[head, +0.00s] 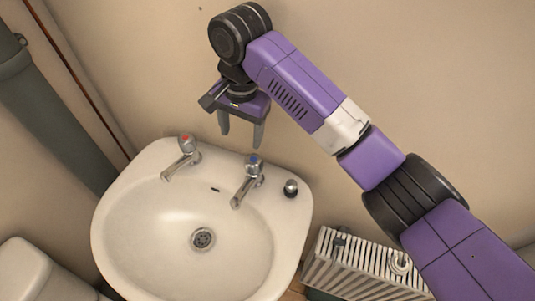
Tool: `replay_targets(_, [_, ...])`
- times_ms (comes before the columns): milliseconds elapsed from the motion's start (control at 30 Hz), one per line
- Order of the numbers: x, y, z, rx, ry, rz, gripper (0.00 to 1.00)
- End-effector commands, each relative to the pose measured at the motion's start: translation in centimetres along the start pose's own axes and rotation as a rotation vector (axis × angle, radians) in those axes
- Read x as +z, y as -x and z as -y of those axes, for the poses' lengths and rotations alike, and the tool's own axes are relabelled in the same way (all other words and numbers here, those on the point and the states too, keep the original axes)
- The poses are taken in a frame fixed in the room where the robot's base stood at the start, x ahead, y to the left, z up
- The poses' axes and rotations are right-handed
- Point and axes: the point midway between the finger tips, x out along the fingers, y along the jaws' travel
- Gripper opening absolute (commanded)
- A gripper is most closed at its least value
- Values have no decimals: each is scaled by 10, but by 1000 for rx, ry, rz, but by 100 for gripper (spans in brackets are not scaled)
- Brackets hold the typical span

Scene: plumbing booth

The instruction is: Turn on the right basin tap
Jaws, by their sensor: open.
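The right basin tap (249,179) is chrome with a blue mark on top of its handle. It stands on the back rim of the white basin (118,208), right of the middle. The left tap (184,156) is chrome with a red mark. My gripper (241,140) points down with its two fingers apart and empty. In the picture its fingertips show just above the right tap, and no contact with the tap shows. I cannot tell the exact height gap. No water shows from either tap.
A small chrome knob (290,187) sits on the rim right of the right tap. A white radiator (350,270) stands low at the right. A grey pipe (55,120) runs at the left. The beige wall (400,70) is close behind the basin.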

Motion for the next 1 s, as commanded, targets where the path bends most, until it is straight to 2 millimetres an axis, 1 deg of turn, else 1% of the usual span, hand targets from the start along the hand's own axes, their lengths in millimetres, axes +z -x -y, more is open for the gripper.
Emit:
replay_targets(33, [4, -1, -11, 43, -39, 23, 65])
replay_targets(100, [9, 0, -22, 92, -85, 40, 65])
replay_targets(200, [12, 0, -30, 125, -134, 45, 65])
replay_targets(267, [12, -5, -30, 124, -144, 44, 65])
replay_targets(700, [14, -63, -37, 122, -144, 42, 65])
replay_targets(833, [15, -73, -38, 120, -143, 42, 65])
replay_targets(1000, [15, -77, -38, 120, -142, 42, 65])
